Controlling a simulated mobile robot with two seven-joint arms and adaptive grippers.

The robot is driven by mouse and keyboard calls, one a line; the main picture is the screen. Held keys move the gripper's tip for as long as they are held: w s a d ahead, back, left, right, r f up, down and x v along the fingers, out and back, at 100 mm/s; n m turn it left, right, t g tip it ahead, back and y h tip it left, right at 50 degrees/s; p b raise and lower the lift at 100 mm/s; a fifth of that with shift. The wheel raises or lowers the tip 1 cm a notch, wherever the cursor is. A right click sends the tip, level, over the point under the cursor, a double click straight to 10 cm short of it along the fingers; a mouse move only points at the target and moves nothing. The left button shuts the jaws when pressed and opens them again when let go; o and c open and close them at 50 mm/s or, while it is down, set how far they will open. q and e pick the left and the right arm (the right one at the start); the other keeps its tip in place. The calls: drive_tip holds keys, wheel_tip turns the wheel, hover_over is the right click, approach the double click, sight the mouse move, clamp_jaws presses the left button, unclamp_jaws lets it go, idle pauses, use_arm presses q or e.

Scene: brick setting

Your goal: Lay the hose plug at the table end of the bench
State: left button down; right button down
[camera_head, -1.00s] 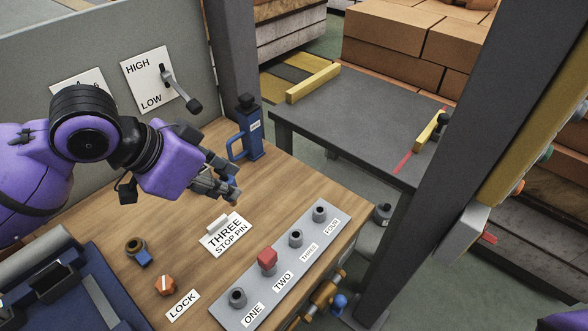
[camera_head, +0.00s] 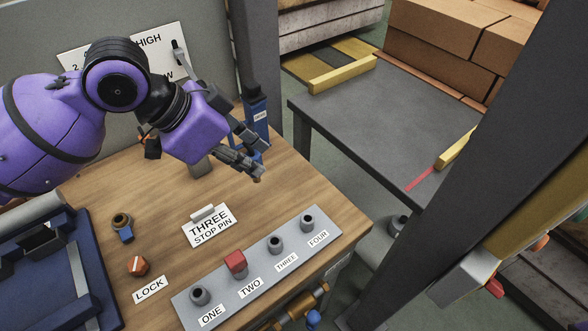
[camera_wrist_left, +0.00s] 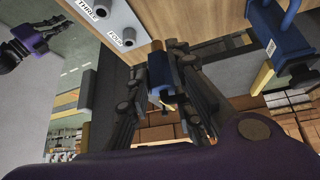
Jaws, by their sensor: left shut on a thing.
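My left gripper (camera_head: 256,172) is over the far right part of the wooden bench (camera_head: 345,215), in front of the blue device with a handle. In the left wrist view its fingers are closed around a small blue piece with a brownish end, which I take to be the hose plug (camera_wrist_left: 160,92). In the head view the fingers mostly hide it. Whether it touches the bench top is hard to tell. The dark grey table (camera_head: 385,115) stands beyond the bench's right end. Part of my right arm shows small in the left wrist view (camera_wrist_left: 32,42); its jaws are unclear.
The blue device (camera_head: 256,108) stands close behind the left gripper. A brass-and-blue fitting (camera_head: 122,225) and an orange knob (camera_head: 138,266) are at left. A dark post (camera_head: 445,190) rises at right.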

use_arm(q)
drive_tip(key=shift+w+d+f, duration=0.15)
drive_tip(key=shift+w, duration=0.05)
drive_tip(key=shift+w+d+f+b, duration=0.2)
drive_tip(key=shift+w+d+f, duration=0.75)
drive_tip(key=shift+w+f, duration=1.1)
drive_tip(key=shift+w+d+f+b, duration=0.15)
drive_tip(key=shift+w+d+f, duration=0.8)
drive_tip(key=shift+w+f, duration=1.1)
drive_tip(key=shift+w+d+f+b, duration=0.2)
drive_tip(key=shift+w+d+f, duration=0.75)
drive_tip(key=shift+w+f, duration=1.1)
drive_tip(key=shift+s+f, duration=0.2)
drive_tip(key=shift+f, duration=0.15)
drive_tip(key=c, duration=1.6)
unclamp_jaws()
drive_tip(key=shift+o, duration=0.2)
drive_tip(key=shift+r, duration=0.1)
